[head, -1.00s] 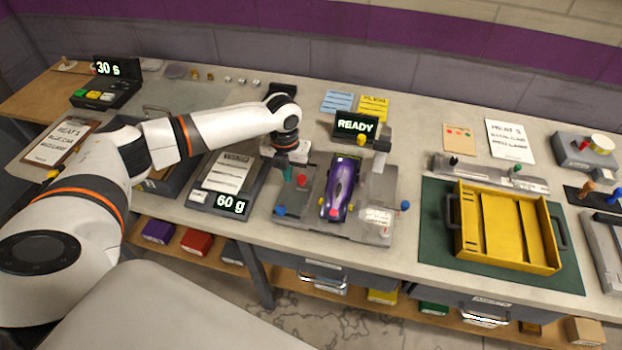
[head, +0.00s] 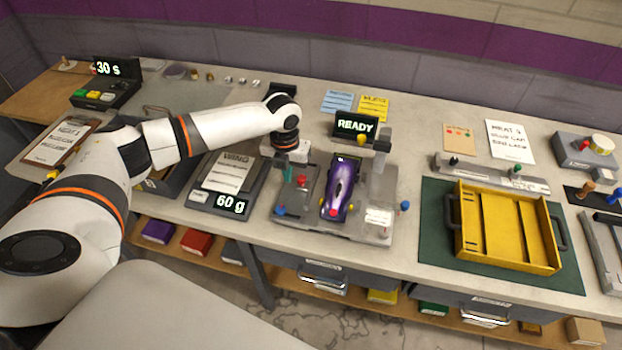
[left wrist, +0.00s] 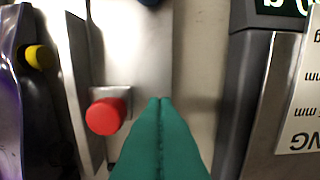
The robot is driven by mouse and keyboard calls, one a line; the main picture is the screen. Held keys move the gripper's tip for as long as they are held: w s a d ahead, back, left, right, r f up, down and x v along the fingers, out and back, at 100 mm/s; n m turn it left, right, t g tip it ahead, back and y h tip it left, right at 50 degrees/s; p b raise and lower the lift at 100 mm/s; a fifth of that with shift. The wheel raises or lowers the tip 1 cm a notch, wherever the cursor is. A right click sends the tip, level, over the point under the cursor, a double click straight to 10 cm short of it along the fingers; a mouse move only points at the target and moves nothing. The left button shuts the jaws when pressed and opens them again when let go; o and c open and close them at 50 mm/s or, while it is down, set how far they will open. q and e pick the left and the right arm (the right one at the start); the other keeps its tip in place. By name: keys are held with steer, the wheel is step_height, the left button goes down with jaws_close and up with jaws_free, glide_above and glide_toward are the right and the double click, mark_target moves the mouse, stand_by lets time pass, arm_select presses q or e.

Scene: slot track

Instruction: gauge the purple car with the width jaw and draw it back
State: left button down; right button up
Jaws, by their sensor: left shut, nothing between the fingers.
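The purple car (head: 341,186) sits on the grey gauge station (head: 378,232), between its side blocks; it also shows at the left edge of the left wrist view (left wrist: 18,110). The station has a red knob (head: 302,181), blue knobs (head: 280,210) and a display (head: 355,126) reading READY. Which part is the width jaw I cannot tell for sure. My left gripper (left wrist: 160,100) has its green fingers shut together, empty, beside the red knob (left wrist: 107,116) and apart from it. My right gripper is out of view.
A scale (head: 215,199) reading 60 g stands left of the station, with a paper on it. A yellow tray (head: 506,258) lies on a green mat to the right. A timer (head: 106,84) reading 30 s is at the far left. Bench is clear between station and mat.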

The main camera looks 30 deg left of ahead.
mark_target(302, 177)
arm_select(q)
steer(key=shift+w+d+p, duration=0.15)
steer(key=shift+w+d, duration=0.05)
steer(key=shift+d, duration=0.55)
steer(key=shift+w+d+p, duration=0.15)
steer(key=shift+d+p, duration=0.05)
steer(key=shift+d, duration=0.6)
steer(key=shift+w+d+p, duration=0.15)
steer(key=shift+w+d, duration=0.05)
steer(key=shift+d, duration=0.55)
stand_by(1.3)
steer(key=shift+s+a+p, duration=0.1)
steer(key=shift+a+p, duration=0.3)
steer(key=shift+a, duration=0.05)
stand_by(0.8)
step_height(302, 177, up, 8)
steer(key=p, duration=0.7)
stand_by(1.2)
